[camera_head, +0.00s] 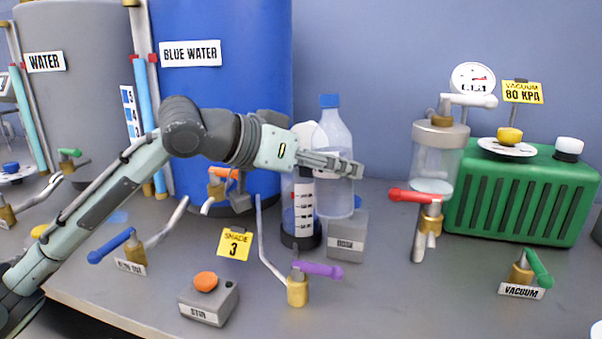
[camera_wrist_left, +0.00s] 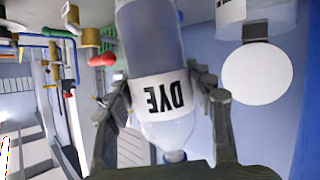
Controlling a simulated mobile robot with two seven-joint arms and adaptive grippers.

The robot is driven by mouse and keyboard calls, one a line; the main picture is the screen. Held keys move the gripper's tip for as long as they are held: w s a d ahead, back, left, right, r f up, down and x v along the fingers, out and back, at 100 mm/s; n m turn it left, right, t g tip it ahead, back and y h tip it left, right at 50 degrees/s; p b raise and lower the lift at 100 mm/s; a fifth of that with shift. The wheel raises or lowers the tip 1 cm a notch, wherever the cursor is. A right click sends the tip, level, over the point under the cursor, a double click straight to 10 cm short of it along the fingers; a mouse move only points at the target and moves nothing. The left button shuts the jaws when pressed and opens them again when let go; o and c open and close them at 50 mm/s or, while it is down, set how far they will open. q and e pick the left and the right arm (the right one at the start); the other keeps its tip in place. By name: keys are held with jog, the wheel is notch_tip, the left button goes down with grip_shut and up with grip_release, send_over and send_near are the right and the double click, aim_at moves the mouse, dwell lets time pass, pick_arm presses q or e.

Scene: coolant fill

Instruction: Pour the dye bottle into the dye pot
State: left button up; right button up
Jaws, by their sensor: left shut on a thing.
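The dye bottle (camera_head: 334,130) is clear with a blue cap and stands upright behind a grey box in the head view. Its DYE label (camera_wrist_left: 165,95) reads upside down in the left wrist view. My left gripper (camera_head: 345,165) is shut on the bottle, with a finger on each side near the label in the left wrist view (camera_wrist_left: 168,100). Whether the base touches the table is hidden. A clear graduated cylinder (camera_head: 304,215) stands just left of the bottle, below a white disc (camera_head: 305,134). No label legibly names a dye pot. My right gripper is out of view.
A grey labelled box (camera_head: 347,240) stands close in front of the bottle. A purple-handled valve (camera_head: 298,288) is nearer the front. A blue tank (camera_head: 225,110) rises behind my arm. A glass vessel (camera_head: 437,160) and a green ribbed unit (camera_head: 525,200) are to the right.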

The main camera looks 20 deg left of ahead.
aim_at(339, 201)
pick_arm(q)
jog(key=shift+f+n+g+h, duration=0.35)
jog(key=shift+f+n, duration=0.3)
jog(key=shift+f, duration=0.5)
jog(key=shift+f+n+g+h, duration=0.35)
jog(key=shift+f+n, duration=0.3)
jog(key=shift+f, duration=0.45)
jog(key=shift+f+n+g+h, duration=0.2)
jog(key=shift+n+g+h, duration=0.15)
jog(key=shift+n, duration=0.25)
jog(key=shift+s+d+r+n+h, duration=0.15)
jog(key=shift+s+r+n+h, duration=0.1)
jog(key=shift+r+n, duration=0.2)
jog(key=shift+r, duration=0.2)
jog(key=shift+s+d+f+n+g+h, duration=0.15)
jog(key=shift+d+f+n+g+h, duration=0.1)
jog(key=shift+f+n, duration=0.15)
jog(key=shift+s+d+f+n+g+h, duration=0.15)
jog(key=shift+f+n+g+h, duration=0.1)
jog(key=shift+f, duration=0.15)
jog(key=shift+s+d+n+h, duration=0.2)
jog(key=shift+n+h, duration=0.15)
jog(key=shift+n, duration=0.2)
jog(key=shift+s+d+n+h, duration=0.15)
jog(key=shift+n+h, duration=0.2)
jog(key=shift+n, duration=0.2)
dwell(2.6)
